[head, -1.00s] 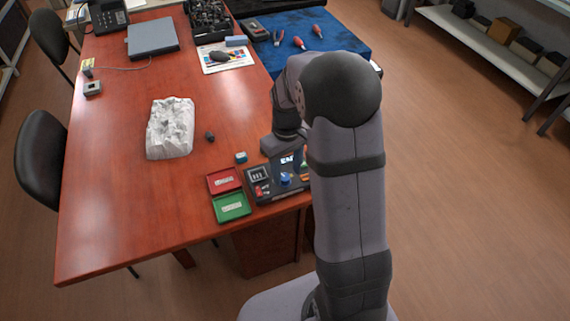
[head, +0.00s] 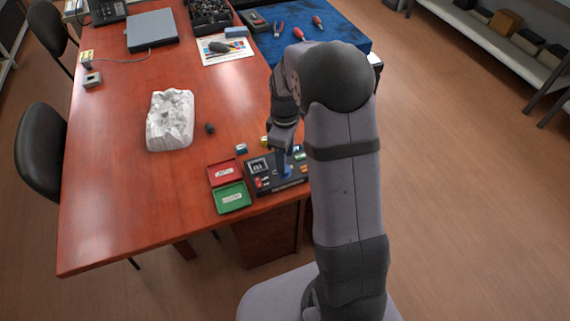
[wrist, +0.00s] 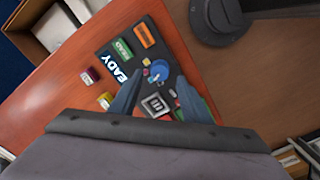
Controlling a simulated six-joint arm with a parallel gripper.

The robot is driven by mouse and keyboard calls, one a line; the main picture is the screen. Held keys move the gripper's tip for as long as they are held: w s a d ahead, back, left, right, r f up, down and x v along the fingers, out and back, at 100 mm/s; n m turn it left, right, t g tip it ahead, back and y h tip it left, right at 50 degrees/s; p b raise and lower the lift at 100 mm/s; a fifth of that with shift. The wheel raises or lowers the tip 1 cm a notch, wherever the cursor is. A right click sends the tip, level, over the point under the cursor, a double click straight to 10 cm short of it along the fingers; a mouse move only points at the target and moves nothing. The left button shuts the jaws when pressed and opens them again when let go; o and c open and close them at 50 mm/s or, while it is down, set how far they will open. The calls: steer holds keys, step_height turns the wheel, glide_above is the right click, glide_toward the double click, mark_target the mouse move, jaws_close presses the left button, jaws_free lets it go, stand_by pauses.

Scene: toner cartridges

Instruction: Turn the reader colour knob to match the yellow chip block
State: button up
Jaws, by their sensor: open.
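The reader (head: 262,186) is a dark box at the table's front edge; in the wrist view its screen (wrist: 117,70) reads READY. Its blue colour knob (wrist: 159,70) shows in the wrist view between the tips of my gripper (wrist: 161,80). The fingers stand apart, one on each side of the knob; I cannot tell whether they touch it. In the head view my gripper (head: 284,163) points down over the reader and partly hides the knob.
A red tray (head: 223,173) and a green tray (head: 232,197) lie left of the reader. A small blue-and-white block (head: 241,148) sits behind it. A white crumpled-looking slab (head: 170,122) lies farther left. The table's left front is clear.

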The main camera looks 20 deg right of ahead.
steer(key=shift+f, duration=2.15)
steer(key=c, duration=1)
